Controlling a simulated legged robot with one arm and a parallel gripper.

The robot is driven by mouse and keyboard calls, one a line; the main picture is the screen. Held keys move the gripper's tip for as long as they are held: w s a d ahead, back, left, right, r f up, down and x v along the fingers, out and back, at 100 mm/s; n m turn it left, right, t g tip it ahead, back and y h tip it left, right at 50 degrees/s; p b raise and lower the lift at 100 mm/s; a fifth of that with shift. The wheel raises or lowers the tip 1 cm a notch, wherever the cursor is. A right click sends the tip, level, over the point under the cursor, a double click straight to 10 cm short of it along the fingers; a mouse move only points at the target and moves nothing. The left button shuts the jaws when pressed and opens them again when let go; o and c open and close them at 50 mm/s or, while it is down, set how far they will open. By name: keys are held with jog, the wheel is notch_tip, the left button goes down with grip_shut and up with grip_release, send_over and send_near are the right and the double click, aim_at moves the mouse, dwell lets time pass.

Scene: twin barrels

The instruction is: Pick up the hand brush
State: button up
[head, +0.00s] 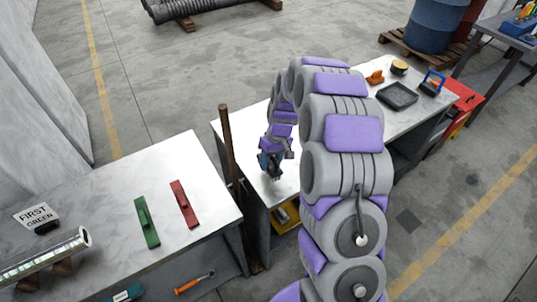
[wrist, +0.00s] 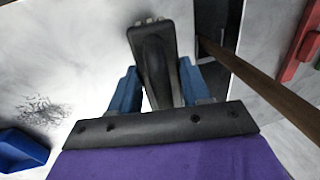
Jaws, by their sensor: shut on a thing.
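The hand brush (wrist: 154,55) has a dark body and pale bristle tips at its far end. In the wrist view it lies between the blue fingers of my gripper (wrist: 158,84), which is shut on it. In the head view my gripper (head: 271,165) is low over the white worktop, with the brush small and dark below it. I cannot tell whether the brush touches the worktop.
A wooden pole (head: 228,140) stands between the two benches, close to my gripper. A pile of dark shavings (wrist: 42,110) and a blue dustpan (wrist: 22,150) lie on the worktop. Green (head: 146,221) and red (head: 184,204) floats lie on the left bench.

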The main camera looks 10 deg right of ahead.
jog(key=s+r+p, duration=0.1)
jog(key=s+p, duration=0.1)
jog(key=s, duration=1)
jog(key=shift+s+d, duration=0.35)
jog(key=shift+r, duration=0.1)
